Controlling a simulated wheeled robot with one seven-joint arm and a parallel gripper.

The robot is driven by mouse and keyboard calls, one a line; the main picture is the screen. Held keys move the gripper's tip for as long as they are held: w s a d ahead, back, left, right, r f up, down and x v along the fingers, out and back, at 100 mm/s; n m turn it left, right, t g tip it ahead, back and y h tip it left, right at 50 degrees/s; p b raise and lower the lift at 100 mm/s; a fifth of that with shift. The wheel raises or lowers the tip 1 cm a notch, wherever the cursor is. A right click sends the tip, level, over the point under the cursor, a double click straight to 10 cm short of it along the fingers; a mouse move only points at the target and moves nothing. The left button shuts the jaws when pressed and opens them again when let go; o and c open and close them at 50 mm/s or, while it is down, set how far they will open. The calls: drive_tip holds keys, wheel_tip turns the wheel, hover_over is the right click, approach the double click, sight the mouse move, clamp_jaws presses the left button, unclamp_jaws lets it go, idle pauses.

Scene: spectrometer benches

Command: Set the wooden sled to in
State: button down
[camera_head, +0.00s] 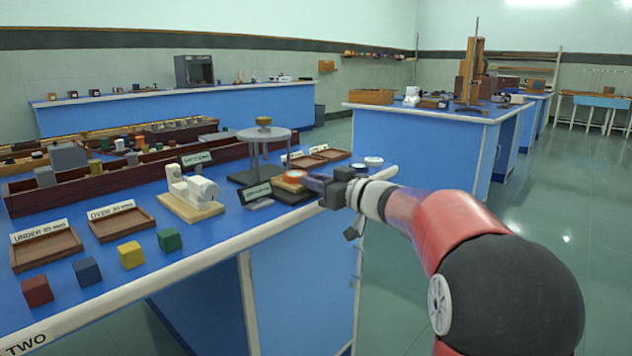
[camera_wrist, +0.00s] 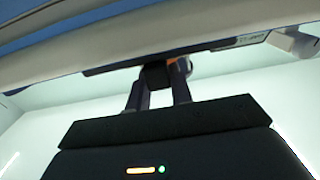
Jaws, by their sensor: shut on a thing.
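My gripper (camera_head: 316,182) reaches in from the right to the near right edge of the blue bench, beside a low black base (camera_head: 291,194). In the wrist view my gripper (camera_wrist: 160,80) is shut on a small dark block (camera_wrist: 154,76), just below a dark flat plate (camera_wrist: 120,65). I cannot tell for sure which part is the wooden sled; my fingers and the low angle hide much of it.
A grey round-topped stand (camera_head: 264,136) rises behind the base. A white device on a wooden board (camera_head: 192,209) stands to the left. Wooden trays (camera_head: 45,247) and coloured cubes (camera_head: 130,254) lie farther left. White dishes (camera_head: 373,162) stand behind my gripper. Open floor lies right.

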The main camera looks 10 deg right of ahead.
drive_tip(key=shift+w+a+r+p, duration=0.2)
drive_tip(key=shift+w+a+p, duration=0.1)
drive_tip(key=shift+p, duration=0.15)
drive_tip(key=shift+p+x, duration=0.85)
drive_tip(key=shift+x, duration=0.3)
drive_tip(key=shift+w+a+f, duration=0.15)
drive_tip(key=shift+w, duration=0.15)
drive_tip(key=c, duration=1.2)
unclamp_jaws()
drive_tip(key=shift+s, duration=0.1)
drive_tip(key=shift+c, duration=0.2)
drive_tip(key=v, duration=0.7)
drive_tip(key=shift+s+d, duration=0.25)
drive_tip(key=shift+s, duration=0.05)
